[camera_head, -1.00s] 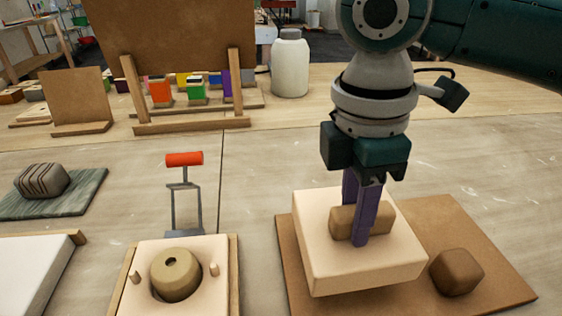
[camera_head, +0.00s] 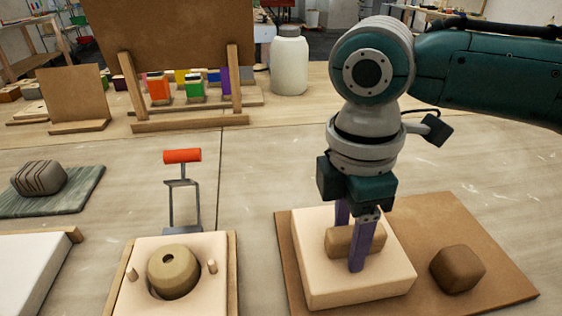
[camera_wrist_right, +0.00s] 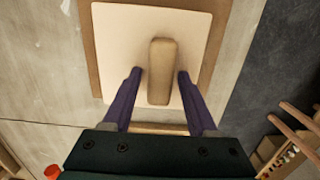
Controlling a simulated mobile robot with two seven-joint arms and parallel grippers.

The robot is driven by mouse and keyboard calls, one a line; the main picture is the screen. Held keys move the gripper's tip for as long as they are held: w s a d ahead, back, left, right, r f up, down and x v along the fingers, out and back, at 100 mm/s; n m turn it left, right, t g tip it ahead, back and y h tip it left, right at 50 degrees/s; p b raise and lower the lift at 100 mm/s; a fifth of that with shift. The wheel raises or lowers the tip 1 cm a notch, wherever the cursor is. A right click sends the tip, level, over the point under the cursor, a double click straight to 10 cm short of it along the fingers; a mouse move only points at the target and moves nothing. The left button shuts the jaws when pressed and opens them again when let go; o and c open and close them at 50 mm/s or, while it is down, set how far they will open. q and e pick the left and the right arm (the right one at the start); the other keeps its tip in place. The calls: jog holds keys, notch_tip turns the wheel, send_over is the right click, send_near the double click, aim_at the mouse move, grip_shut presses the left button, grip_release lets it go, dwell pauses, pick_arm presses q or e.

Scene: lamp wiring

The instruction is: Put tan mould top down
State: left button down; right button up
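The tan mould top (camera_head: 388,277) is a thick, pale square block with a brown bar handle (camera_head: 345,240) on its upper face. It rests on the brown board (camera_head: 445,215), towards the board's left side. My right gripper (camera_head: 352,243) is over it, pointing down, with its purple fingers on either side of the handle. The right wrist view shows the handle (camera_wrist_right: 161,72) between the spread fingers, with a gap on each side, so the gripper is open. The far fingertip is hidden behind the handle in the head view. My left gripper is out of view.
A brown lump (camera_head: 458,269) lies on the board, right of the mould top. The mould's lower half (camera_head: 205,257), with two pegs and a round clay piece (camera_head: 174,270), stands to the left. A red-handled tool (camera_head: 182,157) stands behind it. A white jar (camera_head: 289,65) is further back.

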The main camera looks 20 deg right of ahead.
jog(key=shift+o, duration=0.2)
notch_tip(320, 180, up, 12)
jog(key=p, duration=0.2)
jog(key=s+a+f+m+t+y, duration=0.2)
jog(key=s+a+f+m+y, duration=0.25)
jog(key=s+a+f, duration=0.35)
jog(key=s+d+m+t+h, duration=0.1)
jog(key=s+d+m+h, duration=0.2)
jog(key=s+d+m, duration=0.4)
jog(key=shift+d+f+m+t, duration=0.35)
jog(key=shift+f+m+t, duration=0.05)
jog(key=shift+m, duration=0.45)
jog(key=shift+s+r+h, duration=0.1)
jog(key=shift+r+h, duration=0.05)
jog(key=shift+h, duration=0.1)
notch_tip(320, 180, up, 41)
jog(key=p, duration=4.1)
